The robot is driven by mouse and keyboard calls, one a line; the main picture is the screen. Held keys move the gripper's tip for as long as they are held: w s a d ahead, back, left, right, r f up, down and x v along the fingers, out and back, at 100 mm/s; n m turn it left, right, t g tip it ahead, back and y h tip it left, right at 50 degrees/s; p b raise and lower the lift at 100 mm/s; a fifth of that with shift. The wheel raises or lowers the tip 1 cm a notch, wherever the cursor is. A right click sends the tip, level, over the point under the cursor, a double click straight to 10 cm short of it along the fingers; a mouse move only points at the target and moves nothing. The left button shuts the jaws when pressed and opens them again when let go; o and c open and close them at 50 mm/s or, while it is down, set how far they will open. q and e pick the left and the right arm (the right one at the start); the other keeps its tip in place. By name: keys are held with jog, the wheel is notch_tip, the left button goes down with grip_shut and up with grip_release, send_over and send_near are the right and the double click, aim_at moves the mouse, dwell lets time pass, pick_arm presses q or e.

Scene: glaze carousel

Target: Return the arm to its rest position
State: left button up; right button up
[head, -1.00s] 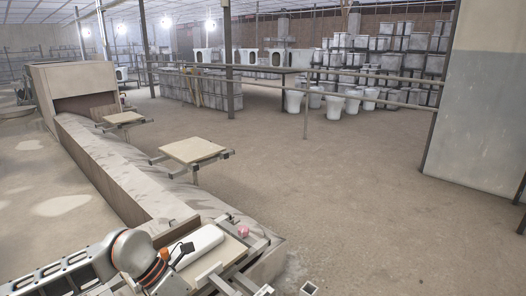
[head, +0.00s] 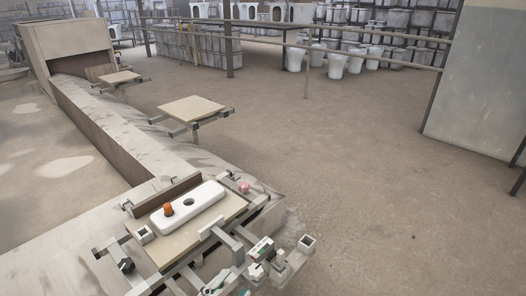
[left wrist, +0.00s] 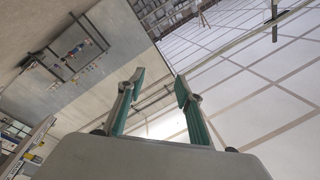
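My left gripper (left wrist: 158,86) shows in the left wrist view. Its two green-sided fingers are apart, with nothing between them. Ceiling panels and a wall show beyond, so it points up and away from the work. In the head view I cannot make out my left arm over the work. A long white piece (head: 207,196) with a dark hole lies on a beige board (head: 228,212) in the near fixture. A small orange cylinder (head: 168,210) stands on its left end. My right gripper is in neither view.
A pink item (head: 244,187) sits at the board's far right corner. Metal bars and small boxes (head: 262,249) stick out in front. Empty board stands (head: 194,109) line the long carousel (head: 107,136) further back. Open floor (head: 340,170) lies to the right.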

pick_arm(q)
jog(key=s+a+f+n+g+y, duration=0.2)
jog(key=s+a+f+n+y, duration=0.2)
jog(key=s+a+f+n, duration=0.25)
jog(key=s+a+f+n+g+y, duration=0.35)
jog(key=s+a+f, duration=0.25)
jog(key=s+f, duration=0.3)
jog(key=shift+n+y, duration=0.45)
jog(key=shift+n, duration=0.15)
jog(key=r+p, duration=0.1)
jog(key=p, duration=0.3)
jog(key=r+p, duration=0.1)
jog(key=p, duration=0.3)
jog(key=r+p, duration=0.2)
jog(key=p, duration=0.3)
jog(key=shift+s+a, duration=0.2)
jog(key=shift+a, duration=0.05)
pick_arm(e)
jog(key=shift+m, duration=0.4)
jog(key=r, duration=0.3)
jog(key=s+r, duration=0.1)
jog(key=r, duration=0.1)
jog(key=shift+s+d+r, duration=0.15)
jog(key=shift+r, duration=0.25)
